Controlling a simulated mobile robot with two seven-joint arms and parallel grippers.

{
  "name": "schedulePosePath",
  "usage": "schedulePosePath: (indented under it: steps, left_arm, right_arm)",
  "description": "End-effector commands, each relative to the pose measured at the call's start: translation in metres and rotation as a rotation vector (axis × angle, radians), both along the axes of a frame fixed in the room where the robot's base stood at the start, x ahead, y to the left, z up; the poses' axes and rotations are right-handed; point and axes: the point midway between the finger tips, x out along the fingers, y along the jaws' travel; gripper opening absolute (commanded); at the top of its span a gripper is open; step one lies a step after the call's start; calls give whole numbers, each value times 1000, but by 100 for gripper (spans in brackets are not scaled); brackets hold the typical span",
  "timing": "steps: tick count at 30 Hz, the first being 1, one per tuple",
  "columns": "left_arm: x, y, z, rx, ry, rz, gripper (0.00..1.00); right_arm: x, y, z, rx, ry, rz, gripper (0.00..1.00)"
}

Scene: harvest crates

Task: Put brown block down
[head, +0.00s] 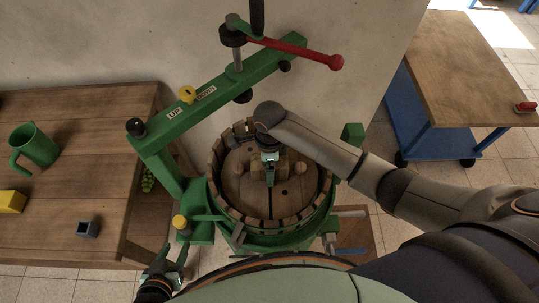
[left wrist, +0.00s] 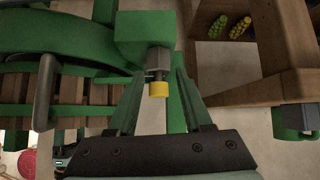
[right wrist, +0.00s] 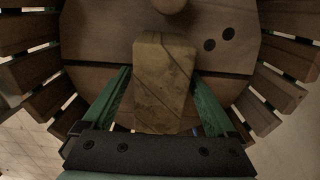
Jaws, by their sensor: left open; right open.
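The brown block (right wrist: 164,82) stands on the round wooden plate (right wrist: 95,30) inside the press basket. In the right wrist view it lies between the fingers of my right gripper (right wrist: 165,100), which are apart. In the head view my right gripper (head: 270,172) points down into the basket and partly covers the brown block (head: 284,166). My left gripper (head: 172,258) is open and empty, low beside the press. In the left wrist view my left gripper (left wrist: 160,82) has a yellow-tipped knob (left wrist: 159,90) beyond and between its fingers.
The green press frame (head: 215,100) with a red-handled lever (head: 300,52) arches above the basket (head: 240,222). A wooden table (head: 75,125) at left bears a green mug (head: 36,146), a yellow block (head: 11,201) and a small grey block (head: 88,229). A blue cart (head: 470,75) stands at right.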

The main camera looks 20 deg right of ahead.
Motion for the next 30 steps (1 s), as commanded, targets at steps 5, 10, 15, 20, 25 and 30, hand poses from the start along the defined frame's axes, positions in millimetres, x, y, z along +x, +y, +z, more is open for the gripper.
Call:
schedulePosePath:
  steps: [5,10,15,20,25,30]
  left_arm:
    - [0,0,-2,0,0,0,50]
    - [0,0,-1,0,0,0,50]
    - [0,0,-1,0,0,0,50]
    - [0,0,0,0,0,0,50]
    - [0,0,0,0,0,0,50]
    - [0,0,0,0,0,0,50]
  right_arm:
    - [1,1,33,5,-5,1,92]
    - [1,1,73,5,-5,1,92]
    - [1,0,104,2,-5,1,92]
    - [1,0,119,0,-4,1,92]
    - [0,0,123,0,0,0,92]
    - [0,0,123,1,0,0,92]
